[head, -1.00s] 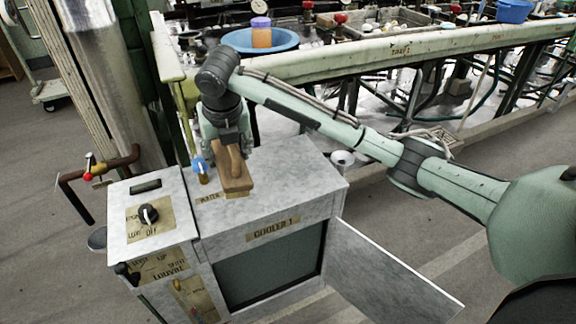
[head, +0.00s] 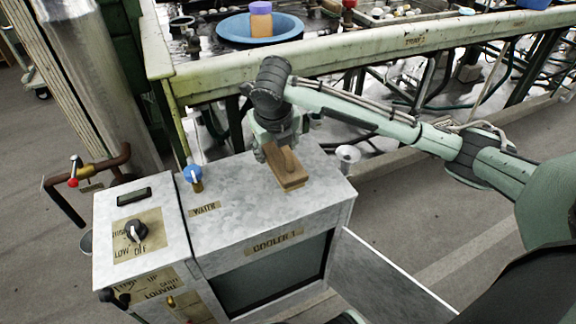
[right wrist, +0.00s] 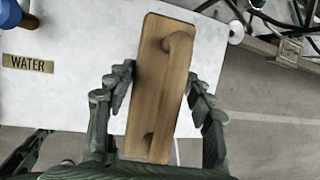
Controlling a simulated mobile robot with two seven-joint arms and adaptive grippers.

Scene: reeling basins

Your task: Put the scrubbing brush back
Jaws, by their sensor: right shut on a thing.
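The scrubbing brush (head: 290,178) has a brown wooden block with a wooden handle on top. My right gripper (head: 275,150) is shut on it, over the top of the grey cooler (head: 250,222). In the right wrist view the brush (right wrist: 160,85) stands lengthwise between the two fingers of my right gripper (right wrist: 162,95). Its handle side faces the camera and its bristles are hidden. I cannot tell whether its underside touches the cooler top. My left gripper is not in view.
A blue-knobbed valve (head: 193,177) and a WATER label (head: 205,209) are left of the brush. The cooler's door (head: 385,280) hangs open at the front right. A green rail (head: 400,48) runs behind, with a blue basin (head: 232,38) beyond. The cooler top around the brush is clear.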

